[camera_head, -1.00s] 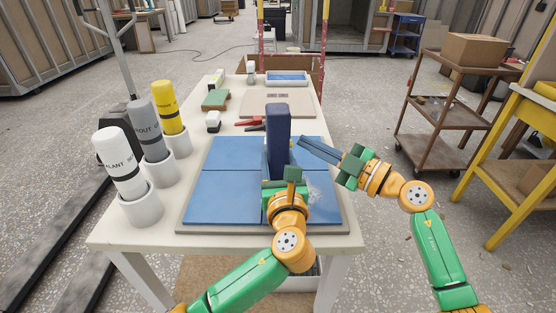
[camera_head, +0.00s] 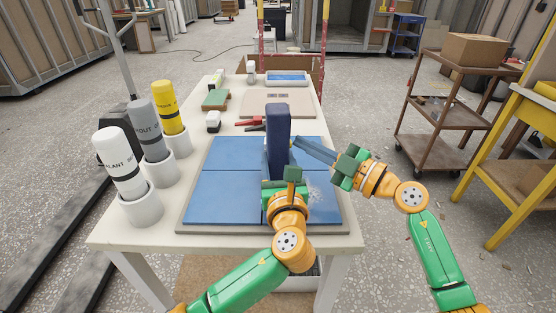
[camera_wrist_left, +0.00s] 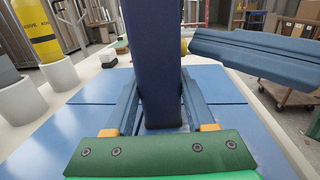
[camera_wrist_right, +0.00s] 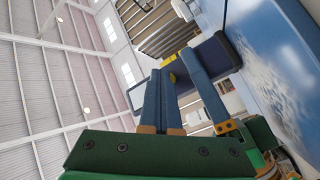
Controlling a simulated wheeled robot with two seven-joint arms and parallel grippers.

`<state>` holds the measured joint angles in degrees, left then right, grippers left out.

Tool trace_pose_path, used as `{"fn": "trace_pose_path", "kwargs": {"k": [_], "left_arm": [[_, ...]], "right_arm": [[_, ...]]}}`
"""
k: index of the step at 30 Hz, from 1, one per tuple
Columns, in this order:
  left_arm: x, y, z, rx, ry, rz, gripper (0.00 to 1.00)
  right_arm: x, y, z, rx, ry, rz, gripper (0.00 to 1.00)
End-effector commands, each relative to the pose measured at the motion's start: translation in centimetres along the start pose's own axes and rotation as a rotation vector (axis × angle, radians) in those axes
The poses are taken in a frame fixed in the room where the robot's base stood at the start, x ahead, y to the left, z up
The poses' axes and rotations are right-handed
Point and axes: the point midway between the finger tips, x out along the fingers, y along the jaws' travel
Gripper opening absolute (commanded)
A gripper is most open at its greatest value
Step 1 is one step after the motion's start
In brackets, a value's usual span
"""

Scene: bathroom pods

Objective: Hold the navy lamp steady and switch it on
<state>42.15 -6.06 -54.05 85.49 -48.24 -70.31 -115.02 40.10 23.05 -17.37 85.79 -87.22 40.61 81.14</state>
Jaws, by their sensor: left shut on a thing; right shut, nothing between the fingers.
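The navy lamp (camera_head: 278,140) stands upright as a tall block on the blue tiled board. My left gripper (camera_head: 281,178) is shut on its lower part; the left wrist view shows the lamp (camera_wrist_left: 152,60) between the two fingers (camera_wrist_left: 158,105). A small yellow part (camera_wrist_left: 185,46), perhaps the switch, shows at the lamp's right side, and also in the right wrist view (camera_wrist_right: 171,64). My right gripper (camera_head: 296,142) is shut and empty, its fingertips (camera_wrist_right: 161,74) close by the yellow part. I cannot tell whether they touch it.
The blue tiled board (camera_head: 222,198) lies on the white table (camera_head: 110,231). White holders with a white tube (camera_head: 120,163), a grey tube (camera_head: 146,130) and a yellow tube (camera_head: 167,107) line the left side. Red-handled pliers (camera_head: 249,122) lie behind. A brown cart (camera_head: 447,110) stands at right.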

Motion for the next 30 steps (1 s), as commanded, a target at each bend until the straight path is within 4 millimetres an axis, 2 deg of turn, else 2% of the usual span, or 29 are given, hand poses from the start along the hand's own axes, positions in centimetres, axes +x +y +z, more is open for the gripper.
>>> {"fn": "trace_pose_path", "kwargs": {"k": [17,30], "left_arm": [[-0.04,-0.11,0.01,0.000,0.000,-0.004,0.00],[-0.02,-0.07,0.00,0.000,0.000,-0.002,0.00]], "right_arm": [[0.33,-0.24,-0.25,0.000,0.001,-0.001,0.00],[-0.61,0.40,0.40,0.000,0.000,-0.001,0.00]]}}
